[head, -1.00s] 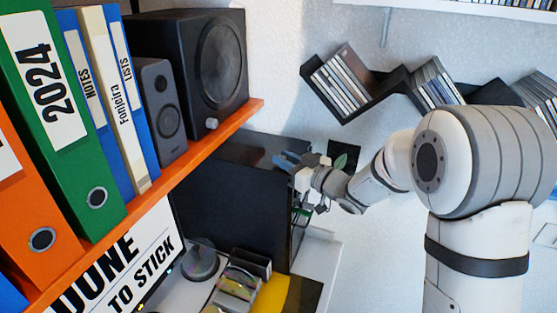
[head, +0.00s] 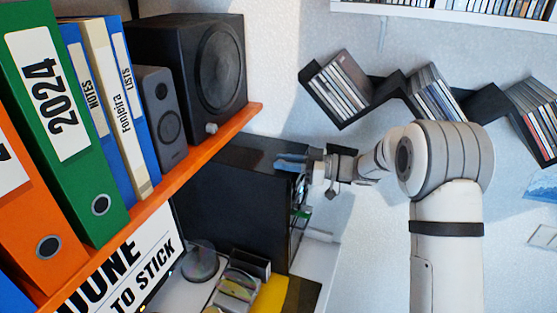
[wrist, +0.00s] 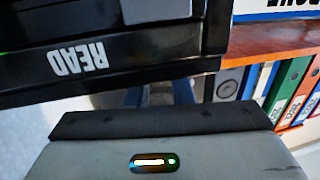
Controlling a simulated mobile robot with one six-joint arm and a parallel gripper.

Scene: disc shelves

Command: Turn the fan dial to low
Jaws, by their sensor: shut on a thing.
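A black computer tower (head: 235,205) stands below the orange shelf in the head view. Its dark front panel (wrist: 120,40), with the upside-down word READ, fills the upper left of the wrist view. My gripper (head: 292,162) is at the upper front edge of the tower, its blue fingers against that edge. In the wrist view my gripper (wrist: 146,94) has its fingers close under the panel, partly hidden by the dark gripper body. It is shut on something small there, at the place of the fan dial. The dial itself and its setting are hidden.
The orange shelf (head: 205,138) holds binders and black speakers (head: 205,60) left of my gripper. A zigzag black disc rack (head: 385,90) hangs on the wall behind my arm. Discs and a stand (head: 240,285) lie on the desk below.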

